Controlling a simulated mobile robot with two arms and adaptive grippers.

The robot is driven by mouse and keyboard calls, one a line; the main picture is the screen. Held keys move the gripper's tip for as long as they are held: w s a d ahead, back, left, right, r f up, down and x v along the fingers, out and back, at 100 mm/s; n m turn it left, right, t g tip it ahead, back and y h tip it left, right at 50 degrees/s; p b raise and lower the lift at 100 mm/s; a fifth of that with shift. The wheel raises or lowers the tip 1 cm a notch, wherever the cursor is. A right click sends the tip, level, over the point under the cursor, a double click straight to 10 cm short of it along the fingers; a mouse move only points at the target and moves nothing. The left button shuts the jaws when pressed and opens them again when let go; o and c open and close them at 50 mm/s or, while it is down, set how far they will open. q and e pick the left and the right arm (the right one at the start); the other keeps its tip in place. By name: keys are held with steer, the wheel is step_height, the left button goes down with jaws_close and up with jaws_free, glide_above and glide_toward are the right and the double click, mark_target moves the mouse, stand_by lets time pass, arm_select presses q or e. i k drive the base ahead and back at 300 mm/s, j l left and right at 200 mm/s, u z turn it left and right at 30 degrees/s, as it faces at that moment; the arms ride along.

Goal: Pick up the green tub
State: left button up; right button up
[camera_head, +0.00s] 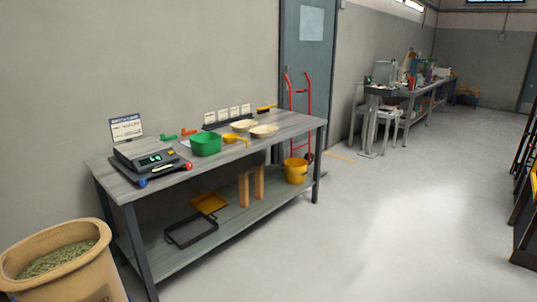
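The green tub (206,145) sits upright on the top of a grey wooden workbench (285,131), left of the middle of the head view. It stands between a dark digital scale (150,157) on its left and a small yellow scoop (232,138) on its right. Nothing hides its near side. Neither of my grippers shows in this view.
Two pale bowls (263,131) stand right of the tub. A yellow bucket (295,170) and a black tray (191,230) are on the lower shelf. A large tan container of green material (60,255) stands front left.

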mark_target(204, 144)
steer(key=i, duration=0.6)
steer(key=i+l+u, duration=0.1)
steer(key=i, duration=0.5)
steer(key=i+l, duration=0.15)
steer(key=i, duration=0.45)
steer(key=i+l+u, duration=0.1)
steer(key=i, duration=0.5)
